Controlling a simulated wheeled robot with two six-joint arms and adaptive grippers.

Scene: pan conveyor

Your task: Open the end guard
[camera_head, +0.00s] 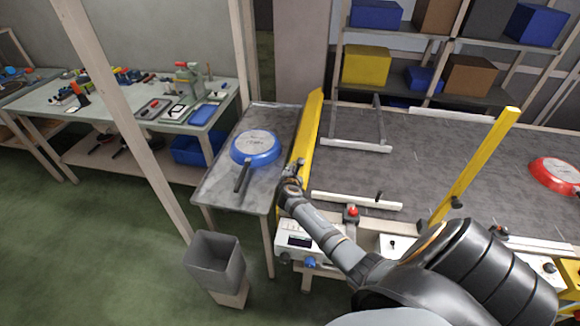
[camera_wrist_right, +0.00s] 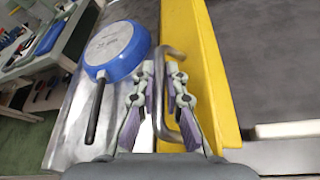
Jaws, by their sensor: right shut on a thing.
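The end guard is a long yellow panel (camera_head: 309,130) standing upright along the left end of the conveyor (camera_head: 420,150), between the belt and the side table. In the right wrist view the guard (camera_wrist_right: 197,60) carries a bent metal handle (camera_wrist_right: 160,118) on its left face. My right gripper (camera_head: 291,184) is at the near end of the guard. In the wrist view its fingers (camera_wrist_right: 160,78) are on either side of the handle and shut on it. The exact contact is partly hidden. My left gripper is out of view.
A blue pan (camera_head: 254,148) lies upside down on the side table (camera_head: 215,188) left of the guard. A red pan (camera_head: 558,172) is on the conveyor at right. A grey bin (camera_head: 212,262) stands on the floor. A yellow post (camera_head: 476,165) rises at the near conveyor side.

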